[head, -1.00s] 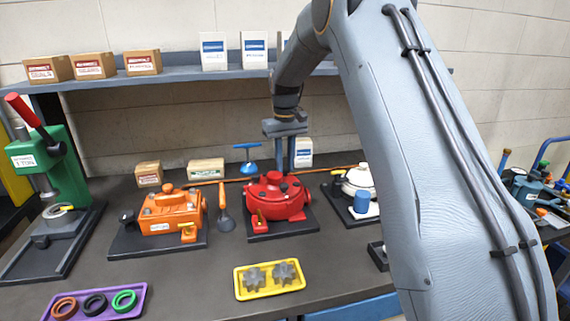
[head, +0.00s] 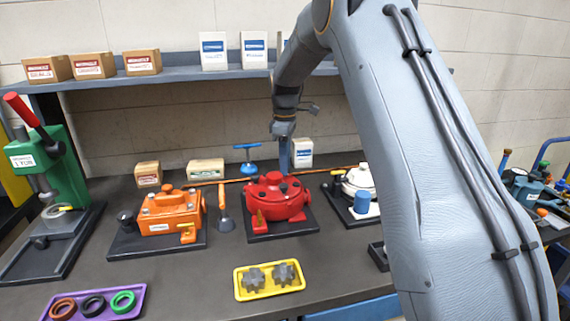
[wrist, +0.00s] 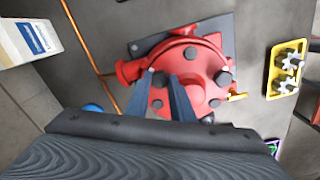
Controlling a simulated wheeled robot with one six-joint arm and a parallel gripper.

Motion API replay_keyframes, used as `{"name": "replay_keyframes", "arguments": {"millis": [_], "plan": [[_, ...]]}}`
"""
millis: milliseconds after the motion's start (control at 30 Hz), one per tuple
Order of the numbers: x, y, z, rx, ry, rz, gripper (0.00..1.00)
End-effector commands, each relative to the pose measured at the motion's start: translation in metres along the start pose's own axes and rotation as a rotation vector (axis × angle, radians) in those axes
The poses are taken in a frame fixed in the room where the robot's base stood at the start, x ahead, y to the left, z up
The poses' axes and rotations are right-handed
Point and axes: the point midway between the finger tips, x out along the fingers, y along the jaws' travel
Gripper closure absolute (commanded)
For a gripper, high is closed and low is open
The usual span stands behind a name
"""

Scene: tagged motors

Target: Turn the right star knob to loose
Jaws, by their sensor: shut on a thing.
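The red motor housing (head: 277,205) stands on a dark base plate on the bench, with several dark knobs or bolt heads around its round top in the wrist view (wrist: 190,82). My gripper (head: 284,170) points straight down over its back part. In the wrist view its two fingers (wrist: 162,76) are shut on a small dark star knob (wrist: 161,79) on the housing, mostly hidden between the fingertips. The knob's shape and any loose mark cannot be read.
An orange motor (head: 172,211) stands to the left and a white-topped unit (head: 359,180) to the right. A copper pipe (head: 325,172) runs behind. The yellow tray (head: 241,292) and purple tray (head: 138,308) lie in front. A white box (head: 302,154) stands behind.

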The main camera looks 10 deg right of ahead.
Motion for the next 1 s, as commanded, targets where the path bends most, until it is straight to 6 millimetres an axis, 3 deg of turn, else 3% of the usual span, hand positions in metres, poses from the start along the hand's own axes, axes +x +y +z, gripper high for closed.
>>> {"name": "replay_keyframes", "arguments": {"millis": [600,1000], "plan": [[0.0056,-0.003,0.0007,-0.57,-0.001,-0.012,1.0],[0.0056,-0.0032,0.0008,-0.805,0.0,-0.012,1.0]]}}
